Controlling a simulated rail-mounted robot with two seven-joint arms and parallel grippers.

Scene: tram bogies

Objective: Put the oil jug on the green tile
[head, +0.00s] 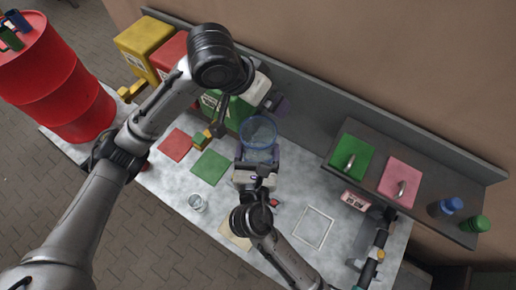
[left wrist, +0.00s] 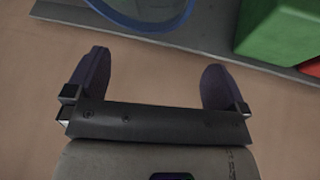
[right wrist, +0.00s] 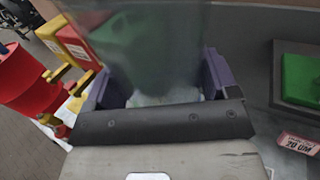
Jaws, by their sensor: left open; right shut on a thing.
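My right gripper (head: 257,155) is shut on a clear, blue-rimmed container (head: 258,131) over the table. The container also shows, see-through, between the fingers in the right wrist view (right wrist: 150,45). I cannot tell for certain that it is the oil jug, nor how high its base is. The green tile (head: 211,166) lies flat on the table, left of the right gripper, with bare surface showing. My left gripper (head: 272,100) is open and empty behind the container; its spread fingers show in the left wrist view (left wrist: 155,88). The container's blue rim (left wrist: 140,20) shows beyond them.
A red tile (head: 174,144) lies left of the green one. Yellow, red and green bins stand along the back. A red drum (head: 50,75) is at far left. A raised shelf with pads and bottles is at right.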

